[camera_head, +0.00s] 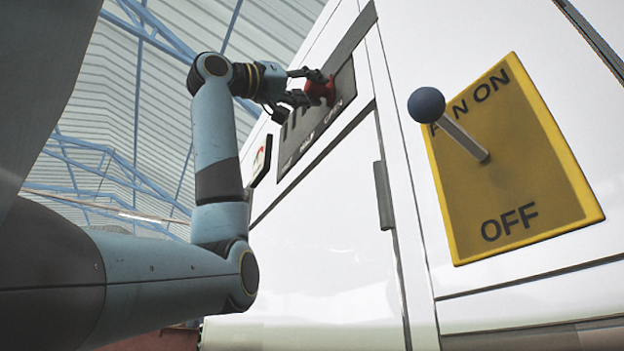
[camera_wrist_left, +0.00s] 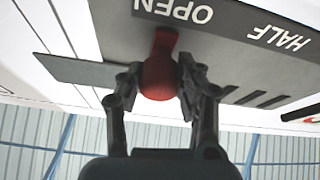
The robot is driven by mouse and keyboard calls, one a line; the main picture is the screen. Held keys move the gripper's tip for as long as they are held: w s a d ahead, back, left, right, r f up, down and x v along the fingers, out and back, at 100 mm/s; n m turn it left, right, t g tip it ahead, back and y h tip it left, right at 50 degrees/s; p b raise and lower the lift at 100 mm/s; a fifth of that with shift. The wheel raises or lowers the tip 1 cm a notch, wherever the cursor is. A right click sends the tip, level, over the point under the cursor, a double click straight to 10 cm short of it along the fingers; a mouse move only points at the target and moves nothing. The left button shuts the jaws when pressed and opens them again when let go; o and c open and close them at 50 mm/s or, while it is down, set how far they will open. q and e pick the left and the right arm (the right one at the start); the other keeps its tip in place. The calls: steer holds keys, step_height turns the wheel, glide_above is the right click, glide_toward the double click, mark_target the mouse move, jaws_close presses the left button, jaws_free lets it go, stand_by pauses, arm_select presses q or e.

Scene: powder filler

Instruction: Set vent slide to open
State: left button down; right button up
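A grey slide strip (camera_wrist_left: 80,72) sticks out past the panel's end on the OPEN side. My left gripper (camera_head: 308,87) has one finger on each side of the red knob and appears closed on it; fingers partly hide the knob. My right gripper is not in view.
A yellow plate (camera_head: 545,180) with ON and OFF lettering and a blue-ball lever (camera_head: 427,105) stands right of the panel. A grey door handle (camera_head: 383,195) lies below the panel. A small sign (camera_head: 261,160) sticks out at the panel's left.

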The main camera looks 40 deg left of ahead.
arm_select(q)
steer(key=c, duration=1.1)
jaws_free()
steer(key=shift+d, duration=0.1)
steer(key=shift+c, duration=0.2)
steer(key=shift+o, duration=1.3)
steer(key=shift+s+d, duration=0.15)
steer(key=shift+d, duration=0.05)
steer(key=shift+a, duration=0.1)
steer(key=shift+s+a+f, duration=0.15)
steer(key=shift+s+a, duration=0.05)
steer(key=shift+s, duration=0.15)
steer(key=v, duration=1.1)
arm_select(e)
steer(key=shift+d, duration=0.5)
arm_select(q)
steer(key=shift+d, duration=0.1)
